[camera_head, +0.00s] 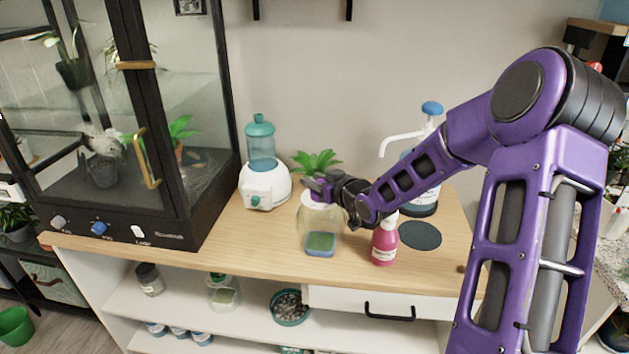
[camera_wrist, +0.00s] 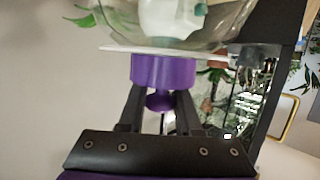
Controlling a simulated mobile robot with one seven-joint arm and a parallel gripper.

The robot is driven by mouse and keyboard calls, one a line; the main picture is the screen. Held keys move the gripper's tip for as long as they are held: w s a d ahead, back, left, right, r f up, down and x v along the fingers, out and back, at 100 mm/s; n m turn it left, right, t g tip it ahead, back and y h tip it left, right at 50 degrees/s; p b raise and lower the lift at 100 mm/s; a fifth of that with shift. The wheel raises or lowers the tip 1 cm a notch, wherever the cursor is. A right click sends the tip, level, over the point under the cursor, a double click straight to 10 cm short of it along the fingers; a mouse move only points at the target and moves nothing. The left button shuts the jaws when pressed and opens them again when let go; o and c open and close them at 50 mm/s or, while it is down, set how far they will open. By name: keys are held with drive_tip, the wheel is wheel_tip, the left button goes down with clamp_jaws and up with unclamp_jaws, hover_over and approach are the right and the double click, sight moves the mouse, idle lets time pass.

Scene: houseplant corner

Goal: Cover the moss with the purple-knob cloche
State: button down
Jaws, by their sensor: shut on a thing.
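The purple-knob cloche is a clear glass dome (camera_head: 307,222) on the wooden counter's front part. Its purple knob (camera_wrist: 165,70) shows large in the wrist view. My gripper (camera_wrist: 160,112) is shut on the knob from above; in the head view my gripper (camera_head: 328,190) is at the dome's top. The moss (camera_head: 320,241) is a green patch in a small blue dish, seen in line with the dome's lower part. The dome looks upright and around or just above the moss; I cannot tell if its rim touches the counter.
A pink bottle (camera_head: 384,243) stands close to the right of the dome. A dark round mat (camera_head: 420,236) and a pump bottle (camera_head: 431,110) are farther right. A white dispenser with a teal tank (camera_head: 262,185) and a green plant (camera_head: 316,162) stand behind. A glass cabinet (camera_head: 190,215) is left.

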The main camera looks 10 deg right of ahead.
drive_tip(key=shift+f+b, duration=1.65)
drive_tip(key=shift+f, duration=0.25)
idle(1.5)
